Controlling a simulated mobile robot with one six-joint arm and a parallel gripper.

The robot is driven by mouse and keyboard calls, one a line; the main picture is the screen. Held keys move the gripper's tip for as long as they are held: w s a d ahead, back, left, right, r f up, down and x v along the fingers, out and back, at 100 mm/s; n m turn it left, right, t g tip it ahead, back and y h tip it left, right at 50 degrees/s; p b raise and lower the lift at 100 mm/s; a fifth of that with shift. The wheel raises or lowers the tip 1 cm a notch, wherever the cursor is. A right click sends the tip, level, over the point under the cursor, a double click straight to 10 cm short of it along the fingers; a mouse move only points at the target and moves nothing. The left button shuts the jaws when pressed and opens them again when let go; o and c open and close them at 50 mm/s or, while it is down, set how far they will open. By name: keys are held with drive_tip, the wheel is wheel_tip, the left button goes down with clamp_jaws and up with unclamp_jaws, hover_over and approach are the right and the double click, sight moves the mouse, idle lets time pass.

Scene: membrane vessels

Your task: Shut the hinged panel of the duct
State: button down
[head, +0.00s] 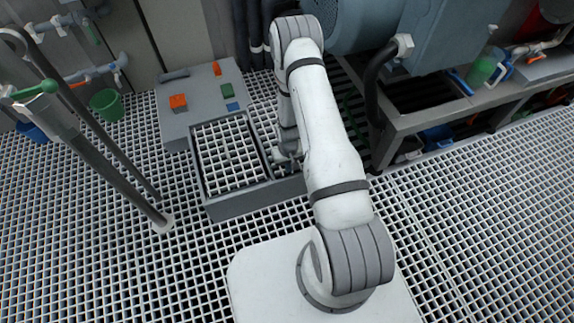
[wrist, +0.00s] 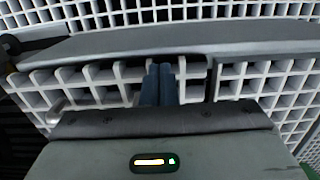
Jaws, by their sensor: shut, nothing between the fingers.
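A low grey unit (head: 205,92) stands on the grating at the back left. An open grey rectangular frame (head: 240,204) extends from it toward me, like a pulled-out drawer, with grating showing through it. I cannot make out a clear hinged panel; the duct is not clearly identifiable either. My gripper (head: 288,158) is low at the frame's right side, partly hidden by my arm. In the wrist view its blue-grey fingers (wrist: 166,72) are together and empty. Their tips are close to a long grey wall (wrist: 190,38); I cannot tell whether they touch it.
Small orange (head: 178,102), green (head: 227,90) and blue (head: 233,106) blocks sit on the unit. A slanted pole (head: 110,170) stands left. A grey bench (head: 440,120) with machinery and a dark hose stands right. The open grating (head: 480,210) at front right is clear.

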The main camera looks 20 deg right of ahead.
drive_tip(key=f+b, duration=0.2)
drive_tip(key=f, duration=0.1)
drive_tip(key=shift+s+f, duration=0.2)
drive_tip(key=shift+f, duration=0.05)
drive_tip(key=shift+s, duration=0.1)
drive_tip(key=shift+r, duration=0.1)
wheel_tip(320, 180, up, 15)
drive_tip(key=p, duration=0.5)
